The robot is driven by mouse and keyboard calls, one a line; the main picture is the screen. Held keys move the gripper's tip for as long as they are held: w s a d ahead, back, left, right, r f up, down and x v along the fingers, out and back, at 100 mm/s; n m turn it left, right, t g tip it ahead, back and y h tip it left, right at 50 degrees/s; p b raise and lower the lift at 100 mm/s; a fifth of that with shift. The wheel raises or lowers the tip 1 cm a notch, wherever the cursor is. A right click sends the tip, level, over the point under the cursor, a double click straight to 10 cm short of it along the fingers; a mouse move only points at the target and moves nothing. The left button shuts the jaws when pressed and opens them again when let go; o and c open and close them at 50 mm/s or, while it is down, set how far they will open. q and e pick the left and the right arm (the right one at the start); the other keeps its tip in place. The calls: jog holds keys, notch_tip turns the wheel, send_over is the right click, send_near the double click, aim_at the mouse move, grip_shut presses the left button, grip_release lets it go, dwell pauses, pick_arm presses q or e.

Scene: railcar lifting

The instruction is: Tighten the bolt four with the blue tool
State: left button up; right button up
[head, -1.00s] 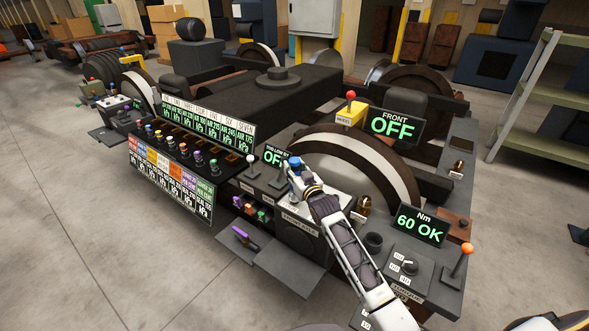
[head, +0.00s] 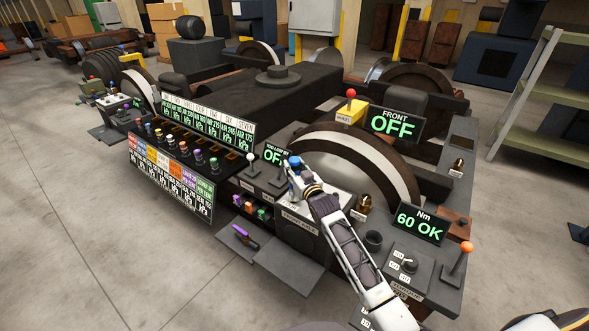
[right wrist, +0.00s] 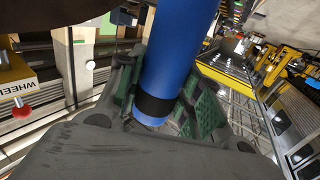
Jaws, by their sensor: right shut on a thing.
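My right gripper (head: 300,180) is shut on the blue tool (head: 294,163), over the front of the dark machine beside the lever stand. In the right wrist view the blue tool (right wrist: 180,55) is a smooth blue cylinder with a black band, held between the green-padded fingers (right wrist: 160,95). Its working end is hidden by the gripper. A display (head: 421,224) reads "Nm 60 OK". I cannot make out which bolt is number four, and whether the tool touches a bolt is hidden. My left gripper is not in view.
A "FRONT OFF" display (head: 394,124) stands behind the large wheel (head: 345,160). A red-knobbed lever (head: 351,94) and an orange-knobbed lever (head: 466,247) stick up. A purple tool (head: 241,233) lies on a low front shelf. Colored knobs (head: 172,140) line the left panel. The left floor is clear.

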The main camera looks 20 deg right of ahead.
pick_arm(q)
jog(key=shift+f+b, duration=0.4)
pick_arm(e)
jog(key=shift+s+f, duration=0.1)
jog(key=shift+f, duration=0.9)
dwell(1.9)
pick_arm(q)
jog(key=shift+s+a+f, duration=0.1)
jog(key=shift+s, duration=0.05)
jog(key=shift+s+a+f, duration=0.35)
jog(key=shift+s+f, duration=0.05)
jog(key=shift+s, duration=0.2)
